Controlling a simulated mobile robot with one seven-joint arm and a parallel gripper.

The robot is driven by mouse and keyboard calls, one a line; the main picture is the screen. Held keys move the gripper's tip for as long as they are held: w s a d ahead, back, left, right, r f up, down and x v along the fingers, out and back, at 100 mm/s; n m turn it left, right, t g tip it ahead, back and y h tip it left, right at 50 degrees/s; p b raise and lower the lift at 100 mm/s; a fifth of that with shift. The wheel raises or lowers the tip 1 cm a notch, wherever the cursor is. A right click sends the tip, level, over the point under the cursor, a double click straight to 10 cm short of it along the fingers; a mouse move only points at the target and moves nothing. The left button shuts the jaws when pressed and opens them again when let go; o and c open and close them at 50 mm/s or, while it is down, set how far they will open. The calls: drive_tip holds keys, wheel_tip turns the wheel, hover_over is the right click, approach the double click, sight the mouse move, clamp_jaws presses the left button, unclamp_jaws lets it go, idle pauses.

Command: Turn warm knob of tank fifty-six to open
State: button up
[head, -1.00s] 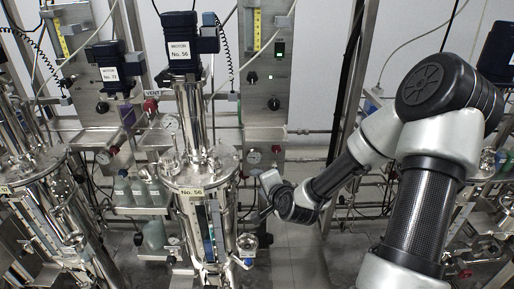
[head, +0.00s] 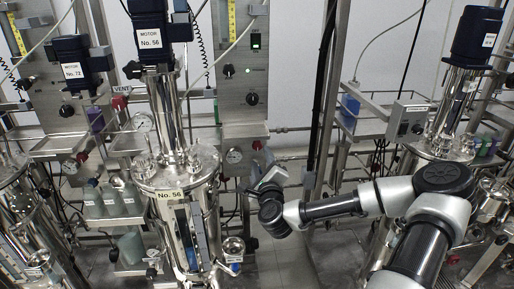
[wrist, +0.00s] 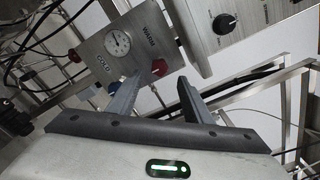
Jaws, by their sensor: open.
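Tank fifty-six (head: 165,197) is a shiny steel vessel with a "No. 56" label, left of my arm in the head view. Its steel valve panel with a round gauge (head: 234,156) is behind it. In the wrist view, this panel (wrist: 96,46) has "WARM" and "COLD" labels, and a red knob (wrist: 160,67) beside the "WARM" label. My gripper (wrist: 158,93) is open and empty, with its two fingers pointing toward the panel and the red knob just beyond and between their tips. The gripper (head: 268,180) shows small in the head view, below and right of the panel.
A tall steel control panel (head: 240,75) with black knobs rises above the valve panel. Tank seventy-two's motor (head: 72,62) is at the left. Some floor shows below my arm.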

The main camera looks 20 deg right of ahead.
sight(258, 147)
drive_tip(key=x, duration=0.9)
drive_tip(key=shift+w+b, duration=0.25)
drive_tip(key=shift+b, duration=0.15)
drive_tip(key=c, duration=1.1)
